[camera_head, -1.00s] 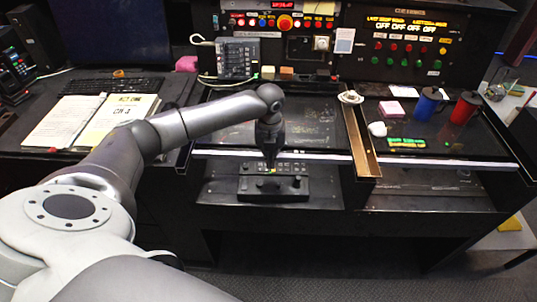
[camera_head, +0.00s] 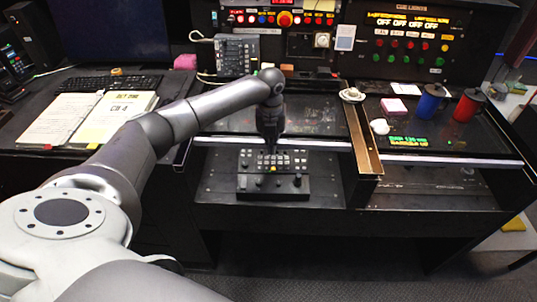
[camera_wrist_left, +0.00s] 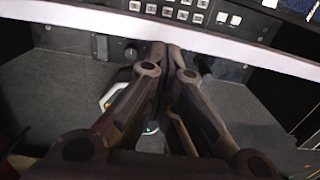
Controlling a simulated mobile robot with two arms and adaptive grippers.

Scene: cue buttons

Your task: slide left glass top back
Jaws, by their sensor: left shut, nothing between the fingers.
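The left glass top (camera_head: 318,118) is a dark, glossy panel over the desk's middle bay, with a pale front edge strip that also crosses the wrist view (camera_wrist_left: 215,42). A black control box (camera_head: 272,187) with buttons and knobs lies below and in front of that edge. My left gripper (camera_head: 270,148) points down at the front edge, shut and empty. In the wrist view its fingertips (camera_wrist_left: 166,50) are together, at or very near the strip; I cannot tell whether they touch. My right gripper is not in view.
A brown divider rail (camera_head: 363,140) bounds the glass on the right. Beyond it are a blue mug (camera_head: 430,101), a red mug (camera_head: 467,105) and a pink block (camera_head: 394,105). Open papers (camera_head: 90,118) lie at left. Upright control panels stand behind.

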